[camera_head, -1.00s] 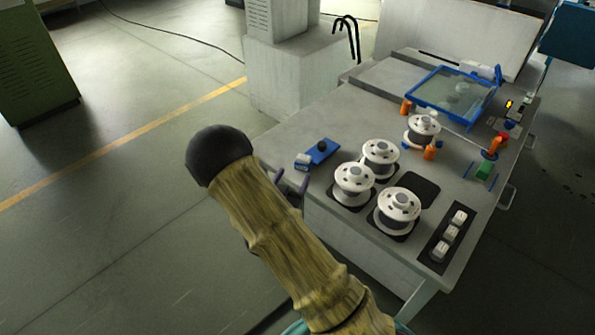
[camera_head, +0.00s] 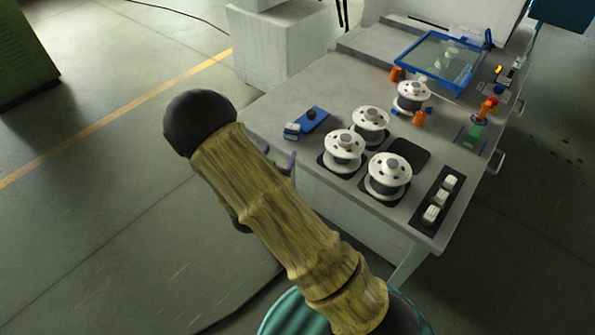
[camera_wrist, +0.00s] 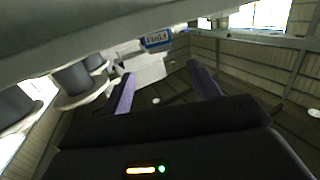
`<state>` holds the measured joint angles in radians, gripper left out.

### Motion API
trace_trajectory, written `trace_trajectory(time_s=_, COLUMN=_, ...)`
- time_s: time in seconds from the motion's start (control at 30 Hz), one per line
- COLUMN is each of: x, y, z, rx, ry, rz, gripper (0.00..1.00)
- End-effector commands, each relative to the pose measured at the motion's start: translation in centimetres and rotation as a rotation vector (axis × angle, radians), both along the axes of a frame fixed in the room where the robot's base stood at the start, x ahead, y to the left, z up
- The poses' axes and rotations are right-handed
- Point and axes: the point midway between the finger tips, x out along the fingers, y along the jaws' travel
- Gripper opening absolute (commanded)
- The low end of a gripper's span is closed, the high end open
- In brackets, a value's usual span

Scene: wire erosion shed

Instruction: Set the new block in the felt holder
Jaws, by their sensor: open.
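My gripper (camera_head: 279,160) is mostly hidden behind my forearm in the head view, beside the table's left front edge. In the wrist view my gripper (camera_wrist: 164,86) has two purple fingers spread apart with nothing between them. Several small white blocks (camera_head: 441,198) stand in a dark tray (camera_head: 417,219) at the table's right front corner, well away from my gripper. A small green block (camera_head: 474,135) sits below an orange-red handle (camera_head: 487,107) at the right edge. I cannot tell for certain which is the new block or which part is the felt holder.
White spools (camera_head: 388,170) stand on dark pads on the grey table (camera_head: 270,106); one pad (camera_head: 409,154) is empty. A blue piece with a black knob (camera_head: 312,117) lies at the left. A blue-framed clear cover (camera_head: 440,60) is at the back. Open floor lies left.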

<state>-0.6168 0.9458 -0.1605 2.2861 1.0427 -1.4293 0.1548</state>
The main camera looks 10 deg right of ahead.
Motion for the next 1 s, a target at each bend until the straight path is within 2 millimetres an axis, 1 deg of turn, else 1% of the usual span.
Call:
trace_trajectory(time_s=0.1, x=0.7, y=-0.6, z=0.1, rx=0.104, ry=0.097, rz=0.019, gripper=0.61)
trace_trajectory(time_s=0.23, x=0.8, y=-0.9, z=0.2, rx=0.235, ry=0.246, rz=0.074, gripper=0.61)
trace_trajectory(time_s=0.37, x=0.0, y=-0.7, z=0.8, rx=0.336, ry=0.397, rz=0.148, gripper=0.61)
trace_trajectory(time_s=0.47, x=-1.4, y=-0.6, z=1.6, rx=0.392, ry=0.514, rz=0.212, gripper=0.61)
trace_trajectory(time_s=0.57, x=-3.3, y=-0.7, z=2.6, rx=0.428, ry=0.631, rz=0.278, gripper=0.61)
trace_trajectory(time_s=0.67, x=-5.9, y=-1.0, z=3.7, rx=0.443, ry=0.751, rz=0.342, gripper=0.61)
trace_trajectory(time_s=0.77, x=-8.9, y=-1.6, z=4.9, rx=0.437, ry=0.873, rz=0.398, gripper=0.61)
trace_trajectory(time_s=0.83, x=-11.3, y=-2.3, z=5.7, rx=0.422, ry=0.959, rz=0.43, gripper=0.61)
trace_trajectory(time_s=0.9, x=-13.9, y=-3.2, z=6.4, rx=0.397, ry=1.045, rz=0.453, gripper=0.61)
trace_trajectory(time_s=1.0, x=-17.1, y=-4.5, z=7.3, rx=0.362, ry=1.15, rz=0.47, gripper=0.61)
